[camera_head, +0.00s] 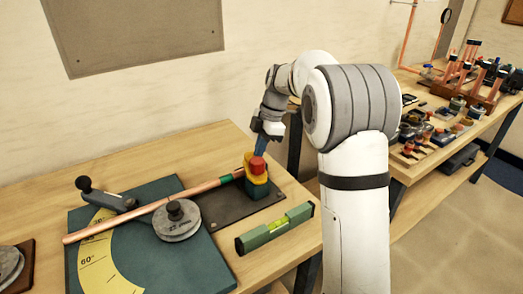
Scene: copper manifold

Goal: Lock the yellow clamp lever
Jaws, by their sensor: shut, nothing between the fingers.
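The yellow clamp lever (255,186) sits on a small dark green clamp block at the right end of the bench, with a red part (257,165) on top. A copper pipe (150,210) runs from the lower left up to the clamp, and its far end meets it. My gripper (260,149) points down just above the red part. Its blue fingers look shut with nothing held. I cannot tell whether the fingertips touch the red part. The lever's exact angle is hard to make out.
A bending tool with a round grey former (177,220) and a black-knobbed handle (104,197) stands on a dark teal plate (190,268). A green spirit level (275,228) lies in front of the clamp. Another bench (420,180) at right carries many small parts.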

